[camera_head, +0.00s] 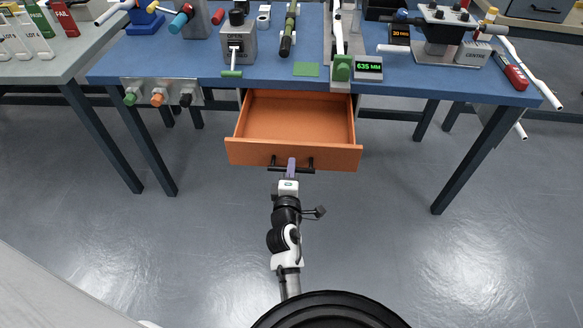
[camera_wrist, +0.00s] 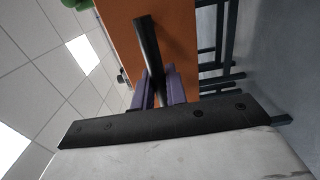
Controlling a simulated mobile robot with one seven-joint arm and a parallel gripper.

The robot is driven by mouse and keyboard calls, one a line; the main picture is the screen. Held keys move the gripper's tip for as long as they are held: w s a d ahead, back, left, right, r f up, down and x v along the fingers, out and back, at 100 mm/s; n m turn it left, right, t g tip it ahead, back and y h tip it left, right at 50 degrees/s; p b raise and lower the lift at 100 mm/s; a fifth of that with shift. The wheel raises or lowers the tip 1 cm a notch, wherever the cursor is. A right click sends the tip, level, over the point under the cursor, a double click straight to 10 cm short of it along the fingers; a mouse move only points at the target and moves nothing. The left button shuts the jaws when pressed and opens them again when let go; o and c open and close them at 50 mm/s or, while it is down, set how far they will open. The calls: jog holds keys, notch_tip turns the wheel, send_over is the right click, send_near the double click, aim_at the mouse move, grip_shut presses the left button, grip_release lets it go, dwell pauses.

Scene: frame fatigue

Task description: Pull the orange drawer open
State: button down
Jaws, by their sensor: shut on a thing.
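The orange drawer (camera_head: 293,153) stands pulled out from under the blue workbench in the head view, and its empty inside shows. A black bar handle (camera_head: 303,169) runs across the middle of its front. My gripper (camera_head: 291,165) is at that handle, with its purple fingers shut on the bar. In the wrist view the dark handle (camera_wrist: 147,42) runs between the purple fingers of my gripper (camera_wrist: 158,85), in front of the orange drawer front (camera_wrist: 175,35). The finger on the far side is partly hidden by the bar.
The blue workbench (camera_head: 180,62) carries several tools and fixtures, including a green readout box (camera_head: 368,68). Bench legs (camera_head: 478,158) stand on both sides. A grey table (camera_head: 60,62) is at the left. The grey floor (camera_head: 390,230) around my arm is clear.

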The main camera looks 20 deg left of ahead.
dwell(0.3)
jog(key=c, duration=1.5)
grip_release()
jog(key=shift+s, duration=0.2)
